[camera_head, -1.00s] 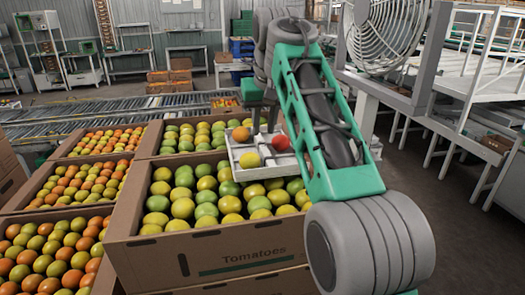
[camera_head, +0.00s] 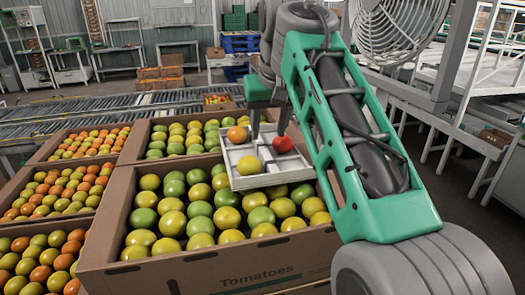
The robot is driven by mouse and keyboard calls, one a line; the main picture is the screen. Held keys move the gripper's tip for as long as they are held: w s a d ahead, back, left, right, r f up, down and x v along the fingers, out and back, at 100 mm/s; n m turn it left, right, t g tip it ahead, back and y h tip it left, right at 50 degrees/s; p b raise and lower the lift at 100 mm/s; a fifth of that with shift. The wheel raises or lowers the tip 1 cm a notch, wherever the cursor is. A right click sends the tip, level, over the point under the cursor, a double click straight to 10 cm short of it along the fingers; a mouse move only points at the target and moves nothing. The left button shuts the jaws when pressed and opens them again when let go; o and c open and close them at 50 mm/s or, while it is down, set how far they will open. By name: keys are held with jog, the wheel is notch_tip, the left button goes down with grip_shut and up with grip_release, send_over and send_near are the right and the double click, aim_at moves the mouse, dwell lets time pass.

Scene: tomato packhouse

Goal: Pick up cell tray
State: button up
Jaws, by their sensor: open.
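The cell tray (camera_head: 241,184) is white and shallow, with dividers. It rests on the green and yellow tomatoes in the front cardboard crate, near its back right. It holds an orange tomato (camera_head: 237,135), a yellow tomato (camera_head: 250,165) and a red tomato (camera_head: 282,144). My gripper (camera_head: 268,132) is above the tray's back part, fingers pointing down. Its jaws are open, one finger near the orange tomato and one near the red tomato. I cannot tell whether the fingers touch the tray. My green arm link hides part of the crate's right side.
The front crate (camera_head: 200,276) is marked Tomatoes. More crates of green, yellow and orange tomatoes stand behind and to the left. A roller conveyor (camera_head: 95,122) runs behind them. A large fan (camera_head: 400,30) and a white metal stand (camera_head: 490,60) are at the right.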

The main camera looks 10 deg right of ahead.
aim_at(262, 146)
jog(key=x, duration=0.4)
jog(key=p+x, duration=0.1)
jog(key=shift+w+a+f, duration=0.25)
jog(key=shift+w+a, duration=0.1)
jog(key=shift+w, duration=0.1)
grip_shut()
